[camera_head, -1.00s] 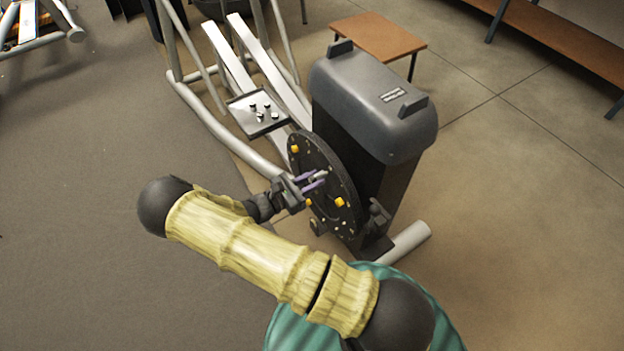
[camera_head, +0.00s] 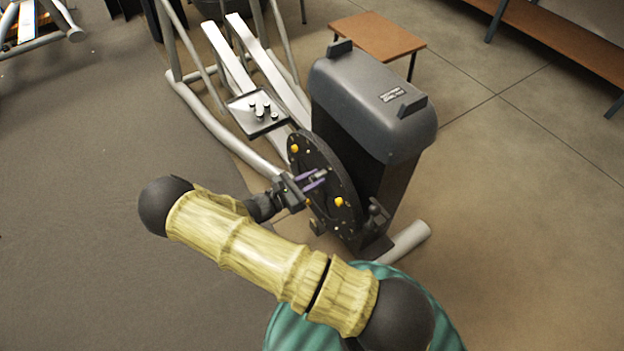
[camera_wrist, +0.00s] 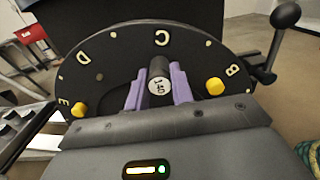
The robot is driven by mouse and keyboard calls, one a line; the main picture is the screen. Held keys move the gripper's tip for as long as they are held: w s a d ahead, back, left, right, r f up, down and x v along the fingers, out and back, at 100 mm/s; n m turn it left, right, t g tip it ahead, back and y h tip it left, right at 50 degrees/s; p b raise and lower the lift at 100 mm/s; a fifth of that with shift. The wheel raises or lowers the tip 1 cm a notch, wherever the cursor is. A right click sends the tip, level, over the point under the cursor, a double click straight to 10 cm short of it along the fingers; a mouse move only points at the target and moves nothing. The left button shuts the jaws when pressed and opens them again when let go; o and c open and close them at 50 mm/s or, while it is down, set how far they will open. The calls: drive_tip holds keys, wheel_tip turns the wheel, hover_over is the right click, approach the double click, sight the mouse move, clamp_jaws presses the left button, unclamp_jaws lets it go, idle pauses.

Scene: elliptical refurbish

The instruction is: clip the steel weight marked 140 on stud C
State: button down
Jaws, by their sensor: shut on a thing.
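The steel weight marked 140 (camera_wrist: 158,84) is held between the two purple fingers of my gripper (camera_wrist: 156,92) in the wrist view. Its numbered end faces the camera. The black disc (camera_wrist: 115,57) lies just beyond it, with the letter C (camera_wrist: 161,38) right above the weight. Stud C itself is hidden behind the weight, and I cannot tell whether the weight touches it. In the head view my gripper (camera_head: 316,180) is at the face of the disc (camera_head: 343,188), shut on the weight.
Yellow pieces sit on the disc near B (camera_wrist: 215,86) and E (camera_wrist: 79,110). A lever with a black knob (camera_wrist: 285,15) stands to the right. A tray (camera_head: 243,117) with several small weights is at the left. The machine's grey housing (camera_head: 370,95) stands behind the disc.

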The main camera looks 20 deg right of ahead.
drive_tip(key=shift+w+d, duration=0.1)
drive_tip(key=shift+d, duration=0.25)
idle(0.3)
drive_tip(key=c, duration=1.1)
unclamp_jaws()
drive_tip(key=shift+a, duration=0.1)
drive_tip(key=p+v, duration=0.1)
drive_tip(key=v, duration=1.6)
drive_tip(key=shift+a+r, duration=0.1)
